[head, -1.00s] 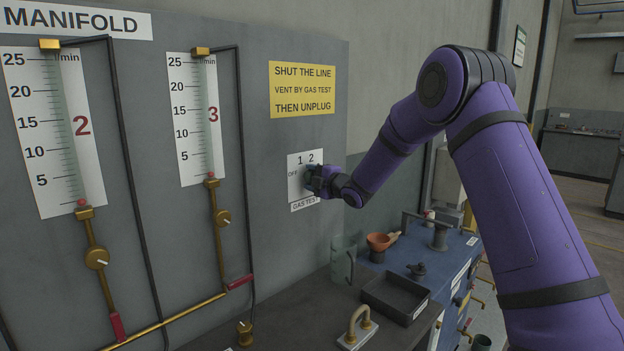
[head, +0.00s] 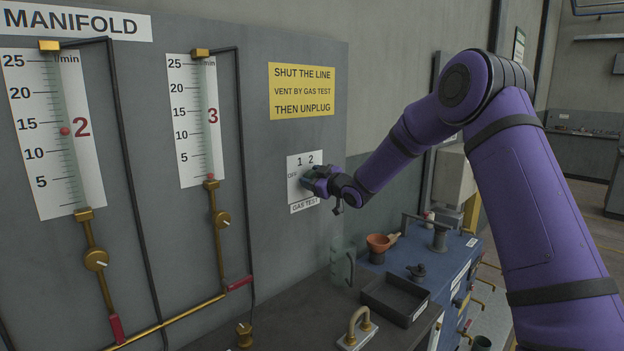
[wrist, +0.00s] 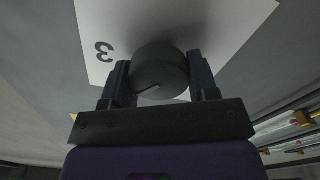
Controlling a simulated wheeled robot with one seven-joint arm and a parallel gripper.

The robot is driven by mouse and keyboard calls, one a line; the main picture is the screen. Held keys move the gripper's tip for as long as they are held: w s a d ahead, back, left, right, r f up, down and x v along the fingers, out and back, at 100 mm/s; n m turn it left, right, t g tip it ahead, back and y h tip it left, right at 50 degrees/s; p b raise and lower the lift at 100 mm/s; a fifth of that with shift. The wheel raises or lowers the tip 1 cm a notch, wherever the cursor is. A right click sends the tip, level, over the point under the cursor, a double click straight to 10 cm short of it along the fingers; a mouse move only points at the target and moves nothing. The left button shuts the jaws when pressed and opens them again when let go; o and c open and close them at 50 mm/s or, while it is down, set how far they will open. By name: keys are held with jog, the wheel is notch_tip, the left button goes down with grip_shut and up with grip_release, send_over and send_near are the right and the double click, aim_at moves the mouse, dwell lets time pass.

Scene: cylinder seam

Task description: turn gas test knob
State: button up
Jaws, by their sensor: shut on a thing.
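My gripper (wrist: 160,82) is shut on the knob, one finger on each side. In the head view my gripper (head: 314,180) covers most of the knob. The wrist view shows a 3 on the plate. Flowmeter tube 2 (head: 64,165) has its red ball near 13 to 14. Flowmeter tube 3 (head: 210,140) has its red ball at the bottom.
A yellow sign (head: 302,90) is above the plate. Below are a dark bench (head: 290,320), a glass jug (head: 343,262), an open tray (head: 395,299) and a brass handle (head: 357,328). A blue cabinet (head: 440,262) stands to the right.

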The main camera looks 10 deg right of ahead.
jog(key=m, duration=0.3)
jog(key=shift+d+m, duration=0.2)
jog(key=shift+m, duration=0.1)
jog(key=shift+f+m, duration=0.1)
jog(key=shift+m, duration=1.8)
jog(key=o, duration=0.9)
jog(key=shift+o, duration=0.2)
jog(key=v, duration=1)
jog(key=shift+s+d, duration=0.2)
jog(key=shift+s, duration=0.1)
